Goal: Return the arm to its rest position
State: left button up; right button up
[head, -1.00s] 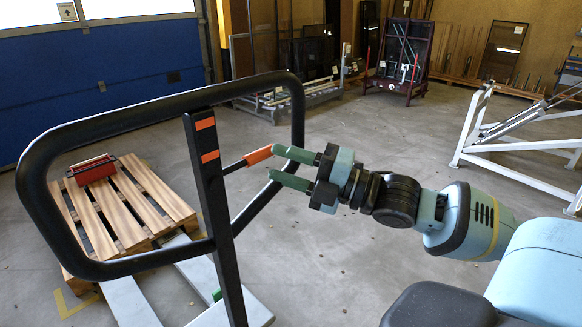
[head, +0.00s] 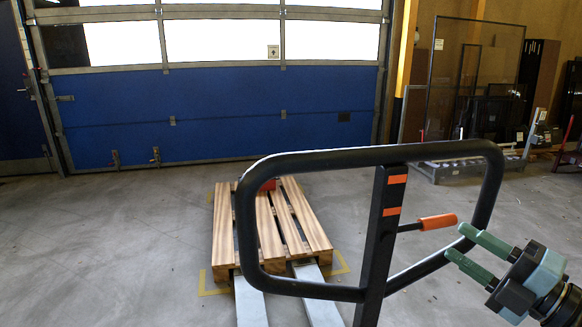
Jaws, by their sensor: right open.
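My left gripper is out of view.
A blue roller door (head: 220,125) closes the back. Racks with glass frames (head: 465,165) stand at the right. The floor at left is clear.

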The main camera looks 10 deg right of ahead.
jog(key=s+f+m+g+h+p, duration=0.1)
jog(key=s+f+m+h+p, duration=0.15)
jog(key=f+m, duration=0.45)
jog(key=s+f+m+g+h+p, duration=0.15)
jog(key=s+f, duration=0.25)
jog(key=f, duration=0.7)
jog(key=s+f+m+g+h+p, duration=0.1)
jog(key=s+f+m+h, duration=0.25)
jog(key=f+m, duration=0.35)
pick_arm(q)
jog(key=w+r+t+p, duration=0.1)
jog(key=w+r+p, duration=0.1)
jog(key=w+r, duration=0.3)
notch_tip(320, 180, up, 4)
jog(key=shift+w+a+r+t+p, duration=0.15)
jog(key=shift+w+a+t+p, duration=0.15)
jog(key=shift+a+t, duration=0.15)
pick_arm(e)
jog(key=s+a+f+m+g, duration=0.2)
jog(key=s+a+f, duration=0.4)
jog(key=s, duration=0.3)
jog(key=s+a+f+m+g, duration=0.3)
jog(key=s+a+f+m, duration=0.2)
jog(key=s+f, duration=0.3)
jog(key=shift+s+a+f, duration=0.15)
jog(key=shift+s+a, duration=0.6)
jog(key=shift+a, duration=0.1)
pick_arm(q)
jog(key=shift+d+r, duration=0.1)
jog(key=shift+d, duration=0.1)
